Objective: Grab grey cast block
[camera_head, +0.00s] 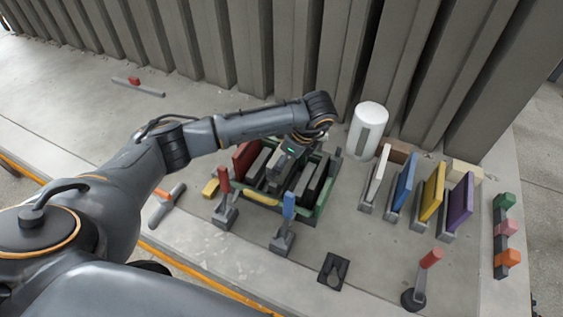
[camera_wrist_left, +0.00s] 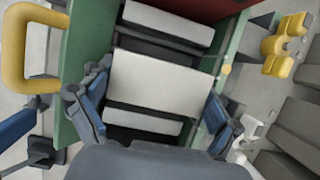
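A green-walled crate (camera_head: 325,197) in the head view holds several upright slabs: a red one (camera_head: 245,160), grey ones and dark ones. My left gripper (camera_head: 283,165) points down into the crate from above, and its fingers are largely hidden in the head view. In the left wrist view, a pale grey block (camera_wrist_left: 165,82) lies between the two fingers of my left gripper (camera_wrist_left: 158,100). The fingers are spread, one at each end of the block, very close to it. I cannot tell whether they press on it. My right gripper is not in view.
A white cylinder (camera_head: 367,130) stands right of the crate. White, blue (camera_head: 404,182), yellow and purple (camera_head: 458,203) slabs stand in holders beyond it. Red-handled (camera_head: 224,182) and blue-handled (camera_head: 289,207) tools stand in front. A ribbed grey wall (camera_head: 250,45) rises behind.

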